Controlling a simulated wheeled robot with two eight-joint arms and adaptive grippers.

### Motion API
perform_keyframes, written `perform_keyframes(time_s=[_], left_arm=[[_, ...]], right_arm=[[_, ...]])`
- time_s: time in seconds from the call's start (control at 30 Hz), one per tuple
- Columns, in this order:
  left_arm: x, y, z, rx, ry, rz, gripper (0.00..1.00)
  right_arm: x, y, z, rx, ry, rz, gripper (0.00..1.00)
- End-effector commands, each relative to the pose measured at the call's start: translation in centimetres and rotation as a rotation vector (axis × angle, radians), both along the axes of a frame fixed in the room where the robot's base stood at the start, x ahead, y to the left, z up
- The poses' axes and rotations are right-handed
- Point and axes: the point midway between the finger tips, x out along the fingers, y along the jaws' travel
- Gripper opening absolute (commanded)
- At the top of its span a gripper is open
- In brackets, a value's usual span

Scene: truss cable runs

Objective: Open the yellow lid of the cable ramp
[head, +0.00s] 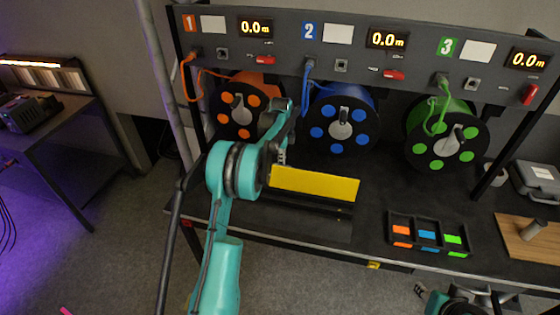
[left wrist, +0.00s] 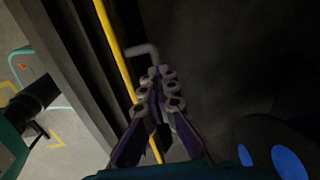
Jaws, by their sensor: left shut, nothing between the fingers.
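The yellow lid (head: 314,184) of the cable ramp stands raised, its broad yellow face toward me in the head view. The dark ramp body (head: 300,221) lies below it on the bench. In the left wrist view the lid (left wrist: 117,48) is a thin yellow strip, seen nearly edge-on. My left gripper (head: 282,157) is by the lid's upper left end, its tips partly hidden by my arm. In the wrist view its fingers (left wrist: 155,78) are together and empty, close beside the strip; contact is unclear. My right gripper (head: 460,303) is partly in view at the bottom right, its jaws unclear.
Orange (head: 240,108), blue (head: 342,125) and green (head: 446,138) cable reels stand behind the ramp under a numbered panel (head: 350,48). A tray (head: 398,219) with coloured pieces and a wooden board (head: 528,245) lie to the right. Some bench between ramp and tray is clear.

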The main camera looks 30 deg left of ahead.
Motion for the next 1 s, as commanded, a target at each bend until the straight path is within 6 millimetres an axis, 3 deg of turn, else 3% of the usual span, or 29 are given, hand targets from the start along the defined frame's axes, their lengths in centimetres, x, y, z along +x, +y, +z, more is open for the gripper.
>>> perform_keyframes(time_s=[0.03, 0.27, 0.4, 0.67, 0.77, 0.8, 0.87, 1.0], left_arm=[[0.61, 0.24, -1.62, 0.007, -0.018, 0.002, 0.00], [0.59, 0.28, -1.64, 0.008, -0.018, 0.002, 0.00], [0.61, 0.28, -1.63, 0.008, -0.018, 0.002, 0.31], [0.67, 0.05, -1.64, 0.004, -0.020, 0.002, 0.33], [0.70, -0.05, -1.61, 0.003, -0.020, 0.001, 0.54], [0.69, -0.07, -1.59, 0.002, -0.019, 0.001, 0.54], [0.64, -0.03, -1.51, 0.003, -0.018, 0.001, 0.31], [0.52, 0.11, -1.25, 0.005, -0.015, 0.001, 0.31]], right_arm=[[0.01, 0.00, -0.42, 0.000, 0.000, 0.000, 0.40], [0.01, 0.00, -0.44, 0.000, 0.000, 0.000, 0.40], [0.00, 0.00, -0.45, 0.000, 0.000, 0.000, 0.40], [0.01, 0.00, -0.44, 0.000, 0.000, 0.000, 0.40], [0.00, 0.00, -0.44, 0.000, 0.000, 0.000, 0.40], [0.00, 0.00, -0.42, 0.000, 0.000, 0.000, 0.40], [0.01, 0.00, -0.37, 0.000, 0.000, 0.000, 0.40], [0.01, 0.00, -0.24, 0.000, 0.000, 0.000, 0.40]])
